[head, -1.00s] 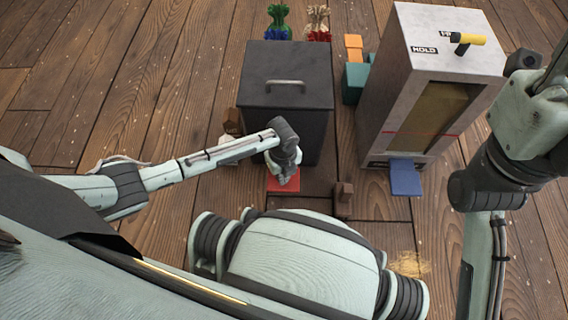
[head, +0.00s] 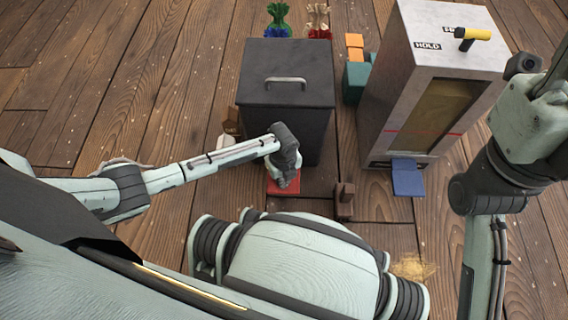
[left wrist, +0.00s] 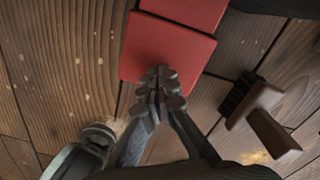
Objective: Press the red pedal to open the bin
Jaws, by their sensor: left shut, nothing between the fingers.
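The bin (head: 315,95) is a dark grey box with a light handle on its lid (head: 255,75), and the lid is down. The red pedal (head: 273,187) sticks out low at the front of the bin and is partly hidden by my left gripper (head: 288,183). In the left wrist view the red pedal (left wrist: 150,45) lies flat ahead of the fingertips. My left gripper (left wrist: 160,82) is shut and empty, its tips over the pedal's near edge; I cannot tell whether they touch it. My right gripper does not show; only my right arm does.
A grey cabinet (head: 385,105) with a yellow-handled lever (head: 473,34) and a blue pedal (head: 407,178) stands to the right. Teal and orange boxes (head: 355,78) sit between it and the bin. A brown brush (head: 344,200) stands right of the red pedal. Tied sacks (head: 278,20) are behind the bin.

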